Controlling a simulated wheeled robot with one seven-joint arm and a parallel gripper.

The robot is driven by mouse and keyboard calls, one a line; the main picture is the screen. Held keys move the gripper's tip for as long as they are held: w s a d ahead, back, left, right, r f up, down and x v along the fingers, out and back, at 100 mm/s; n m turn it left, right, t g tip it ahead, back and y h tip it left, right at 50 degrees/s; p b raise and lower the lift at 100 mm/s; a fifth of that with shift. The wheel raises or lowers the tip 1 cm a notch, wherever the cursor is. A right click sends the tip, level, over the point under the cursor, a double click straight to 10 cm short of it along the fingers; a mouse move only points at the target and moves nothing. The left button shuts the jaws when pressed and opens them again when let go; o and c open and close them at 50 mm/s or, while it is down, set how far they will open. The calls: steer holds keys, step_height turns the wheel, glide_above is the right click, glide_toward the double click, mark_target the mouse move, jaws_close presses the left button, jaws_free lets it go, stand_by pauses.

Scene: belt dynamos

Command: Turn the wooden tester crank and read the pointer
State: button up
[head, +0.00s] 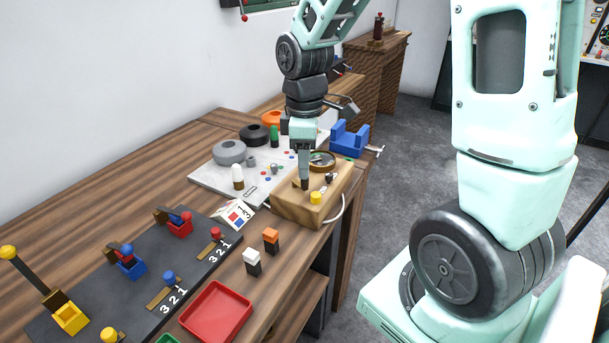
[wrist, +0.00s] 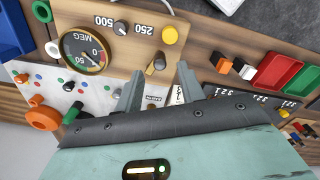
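The wooden tester (head: 285,209) is a light wooden box at the table's right edge. Its round dial (wrist: 86,50), marked MEG, lies face up at the left in the wrist view, upside down; I cannot read its pointer surely. A small dark knob (wrist: 156,63), perhaps the crank's grip, stands on the tester's top. My gripper (head: 304,183) points down at the tester. In the wrist view its fingers (wrist: 160,71) are apart, with the dark knob showing in the gap beyond their tips. Whether they touch it is unclear. The crank's arm is not clearly visible.
A yellow button (wrist: 170,35) and a dark selector (wrist: 120,28) by "500" and "250" sit on the tester. A grey board (head: 214,178) with round parts lies behind it. A blue block (head: 349,139), a red tray (head: 216,312) and a dark lever board (head: 95,292) are nearby.

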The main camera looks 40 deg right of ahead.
steer(key=shift+f, duration=2.1)
steer(key=shift+c, duration=0.3)
jaws_close()
